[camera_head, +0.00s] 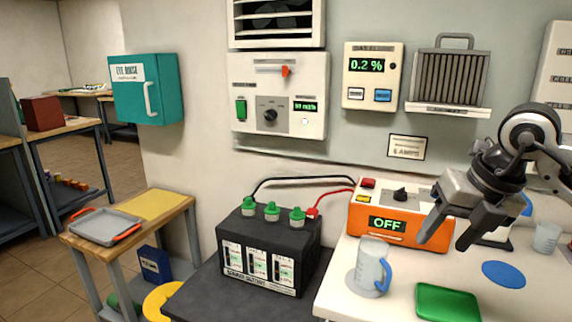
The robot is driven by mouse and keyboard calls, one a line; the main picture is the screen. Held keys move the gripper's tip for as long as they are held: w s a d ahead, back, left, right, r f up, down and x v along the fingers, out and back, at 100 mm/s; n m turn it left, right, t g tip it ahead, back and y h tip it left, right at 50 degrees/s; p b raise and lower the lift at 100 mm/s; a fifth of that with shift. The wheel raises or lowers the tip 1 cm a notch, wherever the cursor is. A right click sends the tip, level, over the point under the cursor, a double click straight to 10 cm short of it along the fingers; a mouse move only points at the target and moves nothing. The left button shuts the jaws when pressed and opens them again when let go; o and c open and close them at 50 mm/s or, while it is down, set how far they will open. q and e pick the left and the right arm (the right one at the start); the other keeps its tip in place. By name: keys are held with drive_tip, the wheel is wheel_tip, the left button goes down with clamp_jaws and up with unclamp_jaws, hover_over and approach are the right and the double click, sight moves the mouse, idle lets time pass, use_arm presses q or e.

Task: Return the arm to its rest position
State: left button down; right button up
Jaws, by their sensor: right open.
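My right gripper (447,238) is in the right part of the head view, at the end of the arm that comes in from the right edge. Its two fingers are apart and point down and to the left, with nothing between them. It hangs above the white bench, in front of the orange charger (407,219) whose display reads OFF. A jug with a blue handle (371,268) stands to the left of and below the fingers. My left gripper does not show.
A black battery (270,249) with green caps stands on a dark surface, joined by red and black cables. A green tray (447,302) and a blue disc (503,274) lie on the white bench (343,302). A wooden side table with a grey tray (106,226) is at left.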

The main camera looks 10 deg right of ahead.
drive_tip(key=s+a+f+g+y, duration=0.1)
drive_tip(key=s+a+f+y, duration=0.15)
drive_tip(key=a+y, duration=0.75)
drive_tip(key=s+a+f+g+y, duration=0.1)
drive_tip(key=s+a+f+y, duration=0.15)
drive_tip(key=a+y, duration=0.75)
wheel_tip(320, 180, down, 12)
drive_tip(key=w+d+m+t+h, duration=0.2)
drive_tip(key=m+t+h, duration=1.25)
drive_tip(key=m, duration=0.95)
drive_tip(key=s+d+f+m+g+h, duration=0.1)
drive_tip(key=s+f+m+g+h, duration=0.1)
drive_tip(key=s+f, duration=0.4)
drive_tip(key=s+d+f+m+g+h, duration=0.1)
drive_tip(key=s+f+m+g+h, duration=0.1)
drive_tip(key=s+f+m+g, duration=0.2)
drive_tip(key=s+f+m, duration=0.1)
drive_tip(key=s+f, duration=0.2)
drive_tip(key=f, duration=0.5)
drive_tip(key=shift+d, duration=0.15)
drive_tip(key=shift+r, duration=0.1)
